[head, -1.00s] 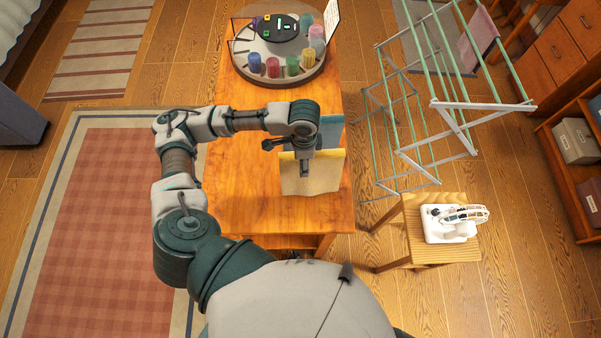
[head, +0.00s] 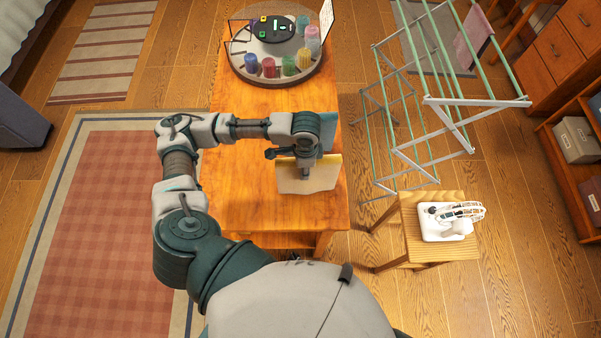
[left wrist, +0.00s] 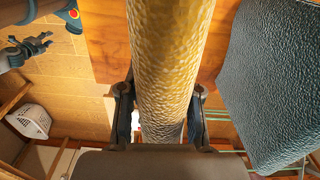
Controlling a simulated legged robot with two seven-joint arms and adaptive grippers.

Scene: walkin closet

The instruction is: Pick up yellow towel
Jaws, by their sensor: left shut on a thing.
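The yellow towel (head: 310,180) is on the front right of the wooden table, pale yellow on its near face in the head view. My left gripper (head: 304,168) is over its top edge. In the left wrist view, the towel's textured fold (left wrist: 168,60) runs between the two fingers of my left gripper (left wrist: 161,112), which is shut on it. The fingertip contact is partly hidden by the towel and the wrist. What looks like my right gripper (left wrist: 32,48) shows at the upper left of the wrist view, too small to read its jaws; the head view does not show it.
A blue towel (left wrist: 268,85) stands just behind the yellow one. The table (head: 250,190) is clear left of the towels. A round tray (head: 238,66) with several coloured spools stands at its far end.

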